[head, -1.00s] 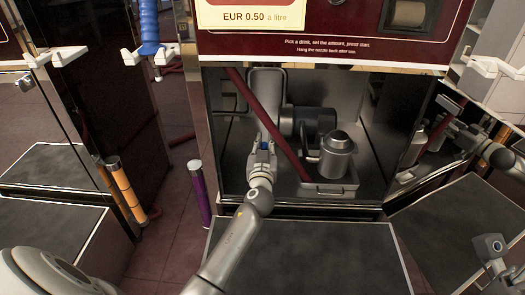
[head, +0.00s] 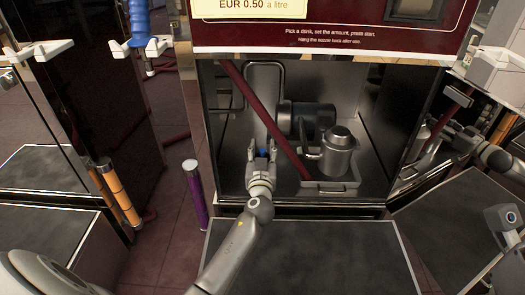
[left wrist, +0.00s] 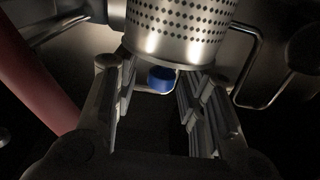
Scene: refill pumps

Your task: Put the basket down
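The basket (left wrist: 180,28) is a shiny perforated metal cylinder at the top of the left wrist view. A blue part (left wrist: 162,78) with a pale metal loop shows below its rim, between my fingers. My left gripper (left wrist: 157,92) is open, with a finger on each side of the blue part and gaps showing. In the head view my left gripper (head: 262,151) is inside the machine's lower bay, with a bit of blue between its fingertips. I cannot make out the perforated cylinder in the head view. My right gripper is not in view.
A slanting dark red hose (head: 262,112) crosses the bay right of my gripper. A metal pot (head: 338,155) stands in a shallow tray (head: 330,187), near a dark cylinder (head: 305,118). A purple post (head: 195,195) stands outside left. The dark platform (head: 315,260) in front is clear.

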